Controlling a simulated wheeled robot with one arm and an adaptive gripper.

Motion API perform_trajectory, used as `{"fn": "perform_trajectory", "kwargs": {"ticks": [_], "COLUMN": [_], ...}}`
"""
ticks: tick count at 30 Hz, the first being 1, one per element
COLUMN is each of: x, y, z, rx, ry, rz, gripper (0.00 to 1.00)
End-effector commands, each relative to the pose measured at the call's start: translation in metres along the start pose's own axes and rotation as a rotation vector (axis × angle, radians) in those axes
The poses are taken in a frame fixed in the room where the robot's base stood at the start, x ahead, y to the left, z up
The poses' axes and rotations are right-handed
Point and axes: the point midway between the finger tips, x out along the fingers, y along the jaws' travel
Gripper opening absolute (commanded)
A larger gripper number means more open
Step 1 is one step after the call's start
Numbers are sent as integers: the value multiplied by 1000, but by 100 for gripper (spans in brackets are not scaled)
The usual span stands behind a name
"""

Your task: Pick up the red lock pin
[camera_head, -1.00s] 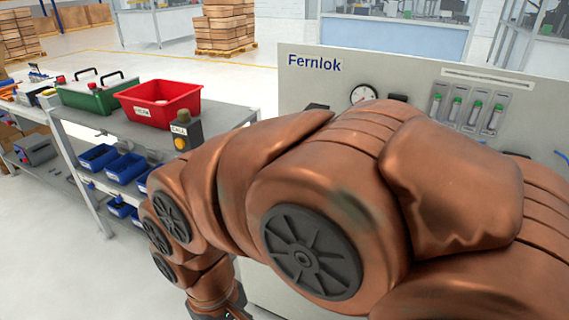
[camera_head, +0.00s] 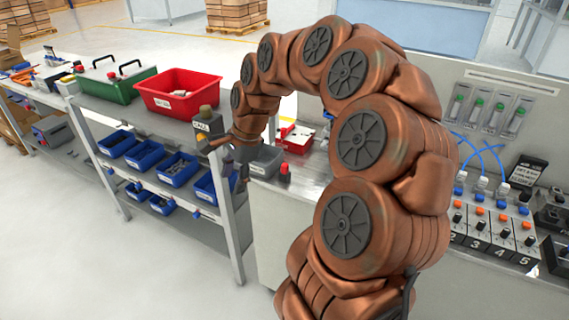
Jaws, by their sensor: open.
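A small red-topped piece (camera_head: 284,172) stands upright near the left front corner of the grey bench. It may be the red lock pin, but it is too small to be sure. My copper-coloured arm arches over the bench, and my gripper (camera_head: 225,150) hangs at its far end, left of the red-topped piece and apart from it. The gripper is open and small in view; its fingertips are hard to make out against the shelf and bins. I see nothing held in it.
A red-and-white case (camera_head: 296,138) and a grey bin (camera_head: 262,160) sit close by the gripper. A red crate (camera_head: 180,92) and green toolbox (camera_head: 115,82) stand on the shelf rack at left. A numbered valve panel (camera_head: 490,232) lies right of my arm.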

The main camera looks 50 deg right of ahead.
Motion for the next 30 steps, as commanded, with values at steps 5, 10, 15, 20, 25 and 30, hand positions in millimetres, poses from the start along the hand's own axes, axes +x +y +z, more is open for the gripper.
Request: {"fn": "perform_trajectory", "kwargs": {"ticks": [5,10,15,20,25,30], "x": [-15,-20,-21,-16,1,10], "y": [-35,-41,-36,-34,-37,-39], "z": [-89,-168,-214,-225,-227,-227], "rx": [475,854,1070,1127,1127,1125], "ry": [-15,-24,-27,-28,-28,-29], "rz": [-90,-155,-191,-198,-198,-197], "gripper": [51,51,51,51,51,51]}}
